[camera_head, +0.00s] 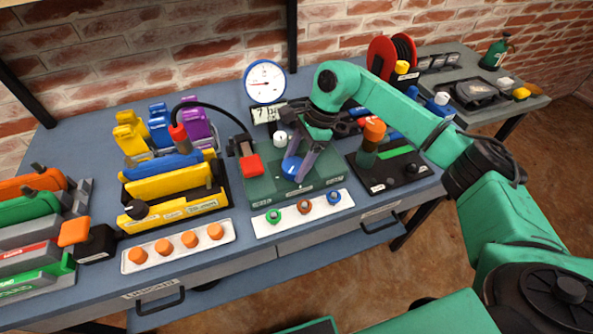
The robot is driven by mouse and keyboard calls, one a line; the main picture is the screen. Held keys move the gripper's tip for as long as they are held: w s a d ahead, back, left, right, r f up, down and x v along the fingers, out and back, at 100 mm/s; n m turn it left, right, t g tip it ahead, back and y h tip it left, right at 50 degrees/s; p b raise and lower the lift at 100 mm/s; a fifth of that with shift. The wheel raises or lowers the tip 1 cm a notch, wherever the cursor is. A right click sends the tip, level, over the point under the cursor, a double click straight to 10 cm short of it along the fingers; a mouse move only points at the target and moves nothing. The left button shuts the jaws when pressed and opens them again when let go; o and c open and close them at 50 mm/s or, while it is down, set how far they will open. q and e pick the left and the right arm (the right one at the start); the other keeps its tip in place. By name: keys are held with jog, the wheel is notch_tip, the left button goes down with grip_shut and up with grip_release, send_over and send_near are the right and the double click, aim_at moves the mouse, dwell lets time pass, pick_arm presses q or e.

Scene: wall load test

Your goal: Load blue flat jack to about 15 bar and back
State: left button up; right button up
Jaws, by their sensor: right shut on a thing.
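My right gripper (297,170) reaches down from the green arm and is shut on a blue round knob (288,170) on the dark green pump base (262,191). The fingers hide part of the knob. A round white dial gauge (265,82) with a red needle stands behind the base, above a small display (267,112) that seems to start with 7; the rest is hard to read. A blue flat jack (160,166) lies in the yellow frame (172,184) at left. A black hose (216,108) runs from a red coupling (179,135) to the pump side. My left gripper is not in view.
A white tray with green, orange and blue-ringed fittings (304,212) lies before the pump. Another tray (178,246) holds orange knobs. A dark block with an orange-topped cylinder (371,142) stands right of the gripper. Yellow, blue and purple pieces (160,124) stand behind the yellow frame.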

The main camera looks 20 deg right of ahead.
aim_at(294, 163)
jog(key=n+g+b, duration=0.1)
jog(key=n, duration=0.1)
jog(key=n+b, duration=0.2)
jog(key=shift+w+n+g+h, duration=0.2)
jog(key=shift+n+g+h, duration=0.1)
jog(key=shift+g, duration=0.1)
jog(key=shift+a+n+g+h+b, duration=0.1)
jog(key=shift+n+g+h+b, duration=0.45)
jog(key=shift+n, duration=1.35)
jog(key=o, duration=1.4)
jog(key=shift+c, duration=0.2)
jog(key=v, duration=0.5)
jog(key=shift+w, duration=0.1)
jog(key=p+v, duration=0.5)
jog(key=v, duration=0.4)
jog(key=shift+r, duration=0.3)
jog(key=shift+w, duration=0.1)
